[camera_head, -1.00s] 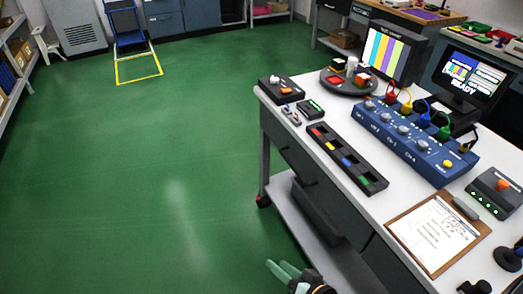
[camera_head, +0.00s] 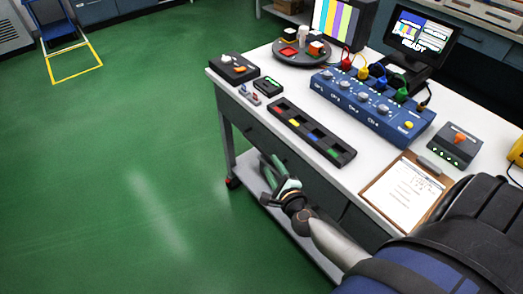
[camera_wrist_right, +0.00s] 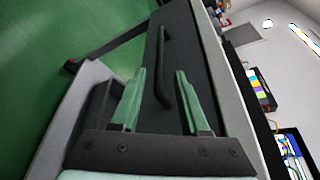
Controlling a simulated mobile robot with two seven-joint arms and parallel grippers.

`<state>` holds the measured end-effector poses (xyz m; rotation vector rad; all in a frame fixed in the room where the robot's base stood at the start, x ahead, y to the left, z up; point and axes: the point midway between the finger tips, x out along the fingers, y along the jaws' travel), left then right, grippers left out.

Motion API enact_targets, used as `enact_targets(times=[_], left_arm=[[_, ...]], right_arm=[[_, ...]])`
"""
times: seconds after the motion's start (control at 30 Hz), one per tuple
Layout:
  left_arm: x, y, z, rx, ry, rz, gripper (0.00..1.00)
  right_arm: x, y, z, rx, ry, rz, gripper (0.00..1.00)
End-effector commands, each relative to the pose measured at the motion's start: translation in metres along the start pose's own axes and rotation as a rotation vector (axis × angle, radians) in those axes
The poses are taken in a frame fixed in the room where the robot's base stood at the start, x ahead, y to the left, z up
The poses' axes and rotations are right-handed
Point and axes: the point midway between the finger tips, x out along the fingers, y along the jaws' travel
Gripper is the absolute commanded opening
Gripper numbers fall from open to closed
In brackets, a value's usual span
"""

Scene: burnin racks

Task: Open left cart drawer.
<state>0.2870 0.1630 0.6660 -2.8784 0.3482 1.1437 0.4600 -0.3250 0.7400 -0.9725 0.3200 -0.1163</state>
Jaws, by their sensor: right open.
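The left cart drawer has a dark grey front (camera_head: 246,126) under the white cart top, and it looks closed. Its dark bar handle (camera_wrist_right: 160,66) shows in the right wrist view, lying between the two green fingers of my right gripper (camera_wrist_right: 158,74). The fingers are spread on either side of the handle, and I cannot tell whether they touch it. In the head view my right gripper (camera_head: 275,172) is at the drawer front, below the table edge, and covers part of the drawer. My left gripper is not in view.
The cart top (camera_head: 330,172) carries a long black tray (camera_head: 312,134), a blue channel box (camera_head: 372,108), a clipboard (camera_head: 405,190) and a round turntable (camera_head: 300,57). A lower shelf (camera_head: 249,178) runs below the drawers.

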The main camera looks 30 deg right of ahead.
Motion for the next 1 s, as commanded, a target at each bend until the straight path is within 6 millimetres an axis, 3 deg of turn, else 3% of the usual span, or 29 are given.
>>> enact_targets(times=[0.2, 0.43, 0.6, 0.93, 1.0], left_arm=[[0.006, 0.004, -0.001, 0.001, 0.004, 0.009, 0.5], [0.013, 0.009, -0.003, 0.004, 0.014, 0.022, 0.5], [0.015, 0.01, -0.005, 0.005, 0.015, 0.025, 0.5], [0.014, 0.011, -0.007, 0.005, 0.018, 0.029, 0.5], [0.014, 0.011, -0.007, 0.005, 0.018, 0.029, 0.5]], right_arm=[[0.045, 0.001, 0.0, -0.002, -0.002, -0.001, 0.45], [0.079, 0.002, 0.0, -0.003, -0.003, 0.001, 0.45], [0.09, 0.001, 0.0, -0.003, -0.002, 0.002, 0.45], [0.092, 0.001, 0.001, -0.003, -0.002, 0.002, 0.45], [0.092, 0.001, 0.001, -0.003, -0.002, 0.002, 0.37]])
